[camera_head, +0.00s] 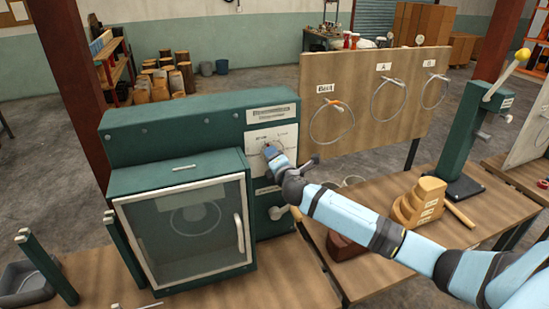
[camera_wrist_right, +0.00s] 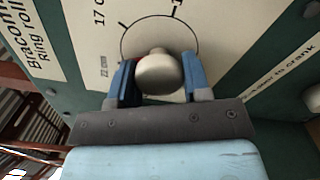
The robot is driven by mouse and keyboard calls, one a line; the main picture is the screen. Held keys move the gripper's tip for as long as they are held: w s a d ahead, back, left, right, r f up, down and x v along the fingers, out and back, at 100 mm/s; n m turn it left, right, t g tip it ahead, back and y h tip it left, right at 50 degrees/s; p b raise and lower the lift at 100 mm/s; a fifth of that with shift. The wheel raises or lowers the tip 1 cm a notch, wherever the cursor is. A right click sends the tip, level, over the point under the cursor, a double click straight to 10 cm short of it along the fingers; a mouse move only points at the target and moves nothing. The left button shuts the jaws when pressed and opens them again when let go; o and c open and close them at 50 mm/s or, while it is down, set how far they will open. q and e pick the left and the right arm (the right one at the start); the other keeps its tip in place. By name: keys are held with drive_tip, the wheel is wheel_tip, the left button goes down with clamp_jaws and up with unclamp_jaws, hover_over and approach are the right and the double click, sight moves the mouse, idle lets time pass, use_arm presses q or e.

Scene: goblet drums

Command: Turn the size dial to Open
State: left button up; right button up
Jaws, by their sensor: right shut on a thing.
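The size dial is a pale round knob (camera_wrist_right: 158,75) on a white plate with a printed arc, tick marks and size text. The plate (camera_head: 257,138) shows on the upper right of the green machine (camera_head: 195,117). My right gripper (camera_head: 271,152) reaches the dial from the right; it also shows in the right wrist view (camera_wrist_right: 160,84). Its blue fingers stand on either side of the knob and are shut on it. The wrist view reads "17" and "22" on the plate; an Open mark cannot be read. The gripper covers most of the dial in the head view. My left gripper is not in view.
A glazed door with a white handle (camera_head: 239,233) fills the machine's front. A crank (camera_head: 279,212) sits below the dial. A wooden board (camera_head: 345,75) with hanging rings stands behind. Stacked wooden forms (camera_head: 420,202) and a green lever press (camera_head: 469,140) stand to the right.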

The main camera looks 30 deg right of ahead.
drive_tip(key=n, duration=0.6)
drive_tip(key=shift+d+n, duration=0.1)
drive_tip(key=shift+n, duration=0.2)
drive_tip(key=n, duration=0.5)
drive_tip(key=shift+f, duration=0.1)
drive_tip(key=shift+d+n, duration=0.1)
drive_tip(key=shift+n, duration=0.5)
drive_tip(key=o, duration=0.9)
